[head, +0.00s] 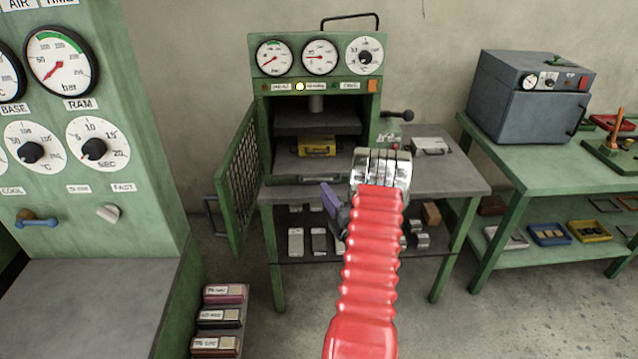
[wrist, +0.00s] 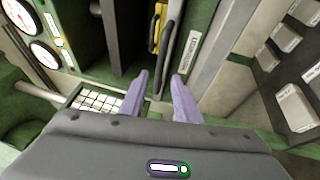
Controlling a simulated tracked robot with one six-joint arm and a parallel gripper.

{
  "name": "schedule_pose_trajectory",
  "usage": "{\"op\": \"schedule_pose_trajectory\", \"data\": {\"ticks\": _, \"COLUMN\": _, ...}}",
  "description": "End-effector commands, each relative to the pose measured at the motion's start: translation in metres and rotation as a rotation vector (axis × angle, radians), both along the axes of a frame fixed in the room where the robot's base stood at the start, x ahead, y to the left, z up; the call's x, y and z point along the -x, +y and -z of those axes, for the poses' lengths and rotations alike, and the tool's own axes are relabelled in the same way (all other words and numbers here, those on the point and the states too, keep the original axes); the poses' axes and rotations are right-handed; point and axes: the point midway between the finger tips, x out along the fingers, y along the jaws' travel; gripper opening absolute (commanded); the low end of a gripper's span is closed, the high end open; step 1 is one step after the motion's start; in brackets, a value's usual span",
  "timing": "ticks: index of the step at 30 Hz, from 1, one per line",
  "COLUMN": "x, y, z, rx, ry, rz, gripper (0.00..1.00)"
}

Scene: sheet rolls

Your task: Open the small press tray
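The small press (head: 317,58) is green with three dials on top, and stands on a grey-topped bench. Its mesh door (head: 240,165) is swung open to the left. The press tray (head: 292,163) is inside, with a yellow block (head: 317,146) on it. In the wrist view a dark bar handle (wrist: 166,50) runs along the tray front, with the yellow block (wrist: 157,22) behind it. My gripper (wrist: 160,74) is open, its purple fingers on either side of the handle's near end. I cannot tell whether they touch it. In the head view my red arm hides most of the gripper.
A larger green press (head: 125,170) stands close on the left. A grey oven (head: 528,97) sits on a green table at right. Metal blocks (head: 296,241) lie on the shelf under the bench. Labelled boxes (head: 218,318) stand low at left. Floor is clear between bench and table.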

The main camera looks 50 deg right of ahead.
Motion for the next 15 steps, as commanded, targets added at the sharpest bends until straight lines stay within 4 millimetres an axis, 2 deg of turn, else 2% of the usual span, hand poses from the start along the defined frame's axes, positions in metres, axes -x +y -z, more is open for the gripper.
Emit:
{"op": "schedule_pose_trajectory", "data": {"ticks": 9, "x": -0.043, "y": -0.02, "z": -0.008, "rx": 0.0, "ry": 0.0, "rz": -0.003, "gripper": 0.29}}
{"op": "schedule_pose_trajectory", "data": {"ticks": 15, "x": -0.055, "y": -0.026, "z": -0.011, "rx": -0.001, "ry": 0.0, "rz": 0.0, "gripper": 0.29}}
